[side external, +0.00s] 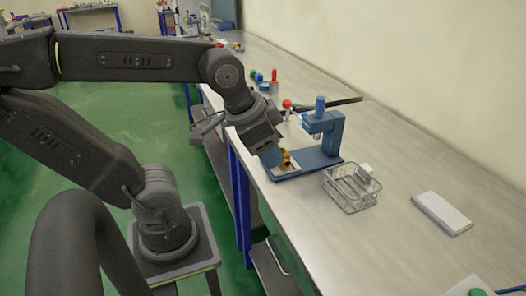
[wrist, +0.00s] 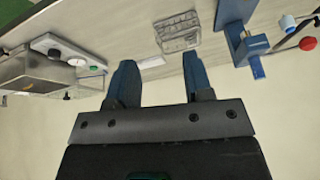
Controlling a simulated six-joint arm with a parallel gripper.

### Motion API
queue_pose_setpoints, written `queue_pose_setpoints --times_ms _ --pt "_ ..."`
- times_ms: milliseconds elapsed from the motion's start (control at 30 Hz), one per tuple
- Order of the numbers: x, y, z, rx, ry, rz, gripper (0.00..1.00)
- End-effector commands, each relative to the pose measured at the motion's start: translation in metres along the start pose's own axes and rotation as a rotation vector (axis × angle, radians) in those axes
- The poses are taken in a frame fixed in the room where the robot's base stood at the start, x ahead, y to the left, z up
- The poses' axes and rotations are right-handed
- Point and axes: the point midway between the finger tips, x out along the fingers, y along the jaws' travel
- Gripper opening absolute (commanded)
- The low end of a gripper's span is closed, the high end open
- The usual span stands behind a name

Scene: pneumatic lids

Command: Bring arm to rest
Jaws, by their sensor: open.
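My gripper shows in the side external view (side external: 283,160) at the end of my arm, over the near edge of the workbench, close to the left of a blue press-like stand (side external: 326,135). In the wrist view its two blue fingers (wrist: 160,78) are spread apart, with nothing between them. In the side external view a small orange-yellow thing shows by the fingertips; I cannot tell whether it touches them. The workbench (side external: 400,150) runs along the wall.
A wire basket (side external: 352,188) stands beside the blue stand. A white flat box (side external: 442,212) lies further right. A red-topped lever (side external: 287,104) and small coloured parts stand behind the gripper. The bench between basket and white box is bare.

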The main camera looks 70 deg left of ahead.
Motion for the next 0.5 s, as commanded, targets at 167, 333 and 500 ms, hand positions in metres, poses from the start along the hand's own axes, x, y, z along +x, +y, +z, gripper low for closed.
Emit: queue_pose_setpoints --times_ms 167,333,500 --pt "-0.0031 0.0104 0.0112 -0.124 0.04 0.015 0.47" --pt "-0.0029 0.0111 0.0121 -0.141 0.041 0.016 0.47" --pt "-0.003 0.0108 0.0118 -0.14 0.041 0.016 0.47"
